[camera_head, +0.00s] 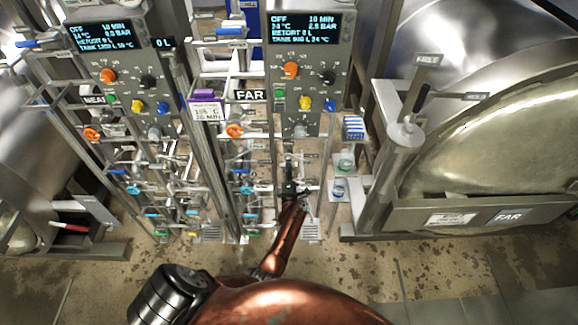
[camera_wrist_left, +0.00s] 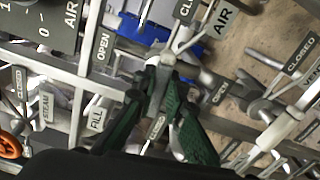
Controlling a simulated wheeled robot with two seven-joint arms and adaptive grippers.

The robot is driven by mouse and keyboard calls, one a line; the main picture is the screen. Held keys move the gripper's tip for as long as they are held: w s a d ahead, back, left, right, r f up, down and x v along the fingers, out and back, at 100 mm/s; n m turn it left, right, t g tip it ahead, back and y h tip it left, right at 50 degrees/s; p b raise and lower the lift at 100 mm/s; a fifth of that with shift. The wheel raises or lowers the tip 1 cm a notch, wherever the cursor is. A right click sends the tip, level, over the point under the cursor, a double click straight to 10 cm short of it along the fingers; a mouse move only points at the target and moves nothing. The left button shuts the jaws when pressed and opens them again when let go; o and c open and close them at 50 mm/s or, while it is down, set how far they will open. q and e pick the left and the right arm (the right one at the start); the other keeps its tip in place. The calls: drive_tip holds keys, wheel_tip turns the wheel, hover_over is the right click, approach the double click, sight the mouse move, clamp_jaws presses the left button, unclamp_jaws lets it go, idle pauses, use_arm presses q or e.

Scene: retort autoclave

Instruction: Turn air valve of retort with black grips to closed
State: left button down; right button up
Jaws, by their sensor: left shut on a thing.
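The far retort (camera_head: 490,130) with a black grip (camera_head: 421,97) on its door lever stands at the right in the head view, marked FAR. Its valve panel is in the middle, below the FAR sign (camera_head: 249,95). My left gripper (camera_head: 291,188) reaches into these valves. In the left wrist view its green-padded fingers (camera_wrist_left: 160,80) are shut on a grey valve lever (camera_wrist_left: 157,92). An AIR label (camera_wrist_left: 223,18) lies just beyond, with OPEN and CLOSED labels around it. The fingers hide part of the lever, and I cannot tell its exact setting. My right gripper is not in view.
The far control box (camera_head: 304,75) stands above the valves. Another box (camera_head: 125,75) and more valves stand at the left, near a retort with a red grip (camera_head: 70,228). Pipes and levers crowd closely around my fingers. Bare floor (camera_head: 110,275) lies in front.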

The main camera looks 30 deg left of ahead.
use_arm(q)
drive_tip(key=shift+m, duration=0.6)
drive_tip(key=c, duration=2)
unclamp_jaws()
drive_tip(key=shift+o, duration=0.2)
